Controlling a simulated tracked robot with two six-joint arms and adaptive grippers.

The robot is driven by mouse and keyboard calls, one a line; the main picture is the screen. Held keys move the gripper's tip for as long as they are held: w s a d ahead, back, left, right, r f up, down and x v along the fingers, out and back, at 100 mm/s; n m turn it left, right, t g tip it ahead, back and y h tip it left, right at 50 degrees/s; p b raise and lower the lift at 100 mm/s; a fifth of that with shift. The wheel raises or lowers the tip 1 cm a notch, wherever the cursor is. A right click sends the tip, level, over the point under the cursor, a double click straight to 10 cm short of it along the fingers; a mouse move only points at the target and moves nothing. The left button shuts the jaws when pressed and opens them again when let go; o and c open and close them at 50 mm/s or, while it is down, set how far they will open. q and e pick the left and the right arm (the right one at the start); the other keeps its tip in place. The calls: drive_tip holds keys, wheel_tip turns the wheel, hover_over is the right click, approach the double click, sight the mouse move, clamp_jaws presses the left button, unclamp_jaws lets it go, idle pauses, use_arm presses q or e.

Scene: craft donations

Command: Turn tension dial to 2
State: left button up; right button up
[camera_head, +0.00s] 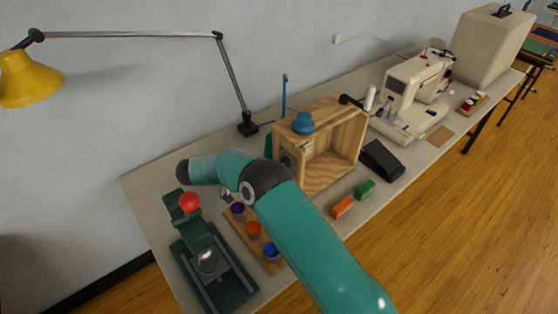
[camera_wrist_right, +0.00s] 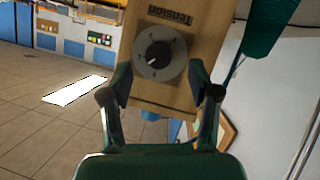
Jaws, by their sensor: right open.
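The tension dial (camera_wrist_right: 160,52) is a round grey disc with a dark knob in its middle. It sits on a wooden panel (camera_wrist_right: 184,92) marked "Tension" in the right wrist view. A small white mark shows on the lower part of the knob; the numbers around it are too small to read. My right gripper (camera_wrist_right: 160,93) is open and empty. Its two fingers lie apart, to either side of the panel's lower part, below the dial in the picture. I cannot tell whether they touch anything. In the head view my right arm hides most of this gripper. My left gripper is out of view.
A wooden box (camera_head: 325,185) with a blue object (camera_head: 303,123) on top stands behind my arm. A green press with a red knob (camera_head: 189,203) and a board of coloured pots (camera_head: 240,232) are close by. A sewing machine (camera_head: 412,95) stands farther right.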

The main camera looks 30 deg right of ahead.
drive_tip(key=p+x, duration=0.1)
drive_tip(key=x, duration=0.3)
drive_tip(key=shift+d+f, duration=0.1)
drive_tip(key=shift+d, duration=0.1)
drive_tip(key=c, duration=1.2)
